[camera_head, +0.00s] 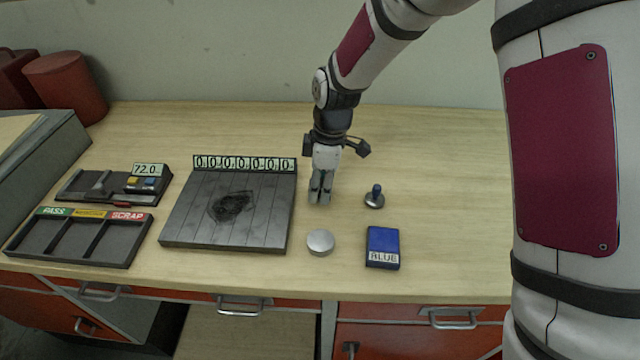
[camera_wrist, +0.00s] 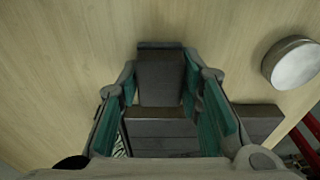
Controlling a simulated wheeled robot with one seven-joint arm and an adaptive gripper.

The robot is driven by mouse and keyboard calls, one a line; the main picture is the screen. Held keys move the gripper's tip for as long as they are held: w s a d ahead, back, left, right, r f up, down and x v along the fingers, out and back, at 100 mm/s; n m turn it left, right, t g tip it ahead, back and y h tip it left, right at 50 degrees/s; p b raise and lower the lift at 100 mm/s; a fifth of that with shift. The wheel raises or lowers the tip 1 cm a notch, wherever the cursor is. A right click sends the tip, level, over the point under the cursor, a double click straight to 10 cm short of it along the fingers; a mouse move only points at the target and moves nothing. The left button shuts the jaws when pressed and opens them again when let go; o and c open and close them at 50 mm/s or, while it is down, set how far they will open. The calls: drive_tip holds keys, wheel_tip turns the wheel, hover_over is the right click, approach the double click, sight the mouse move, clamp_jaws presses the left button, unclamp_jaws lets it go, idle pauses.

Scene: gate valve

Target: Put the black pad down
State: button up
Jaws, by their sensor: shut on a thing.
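My gripper (camera_head: 320,198) points down just above or at the tabletop, right of the slatted dark board. In the wrist view its teal-lined fingers (camera_wrist: 160,105) are shut around a dark grey block (camera_wrist: 160,82), which seems to be the black pad. The pad cannot be made out clearly in the head view, where the fingers hide it. I cannot tell whether it touches the table.
The slatted board (camera_head: 180,225) carries a black smudge and a number strip. A silver disc (camera_head: 320,241) and a blue box (camera_head: 383,243) lie in front; a small knobbed stand (camera_head: 374,198) is to the right. A sorting tray (camera_head: 75,257) is left. The back table is clear.

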drive_tip(key=shift+f, duration=0.25)
drive_tip(key=shift+s+d+f+b, duration=0.1)
drive_tip(key=shift+s+f+b, duration=0.15)
drive_tip(key=shift+f, duration=0.2)
drive_tip(key=o, duration=1.1)
drive_tip(key=shift+w+f, duration=0.15)
drive_tip(key=r, duration=0.8)
drive_tip(key=d+r, duration=0.1)
drive_tip(key=r, duration=0.3)
drive_tip(key=shift+w+r+b, duration=0.1)
drive_tip(key=shift+b, duration=0.3)
drive_tip(key=s+d+r+m+t+h, duration=0.1)
drive_tip(key=s+d+r+m+t, duration=0.2)
drive_tip(key=s+d+r+m, duration=0.75)
drive_tip(key=s+d+m, duration=0.1)
drive_tip(key=s+d, duration=0.1)
drive_tip(key=s+d+r+m+t, duration=0.1)
drive_tip(key=s+d+m, duration=0.2)
drive_tip(key=s, duration=0.3)
drive_tip(key=s+d+r+m+t, duration=0.1)
drive_tip(key=s+d+m, duration=0.2)
drive_tip(key=s, duration=0.2)
drive_tip(key=shift+s+d, duration=0.15)
drive_tip(key=shift+d, duration=0.1)
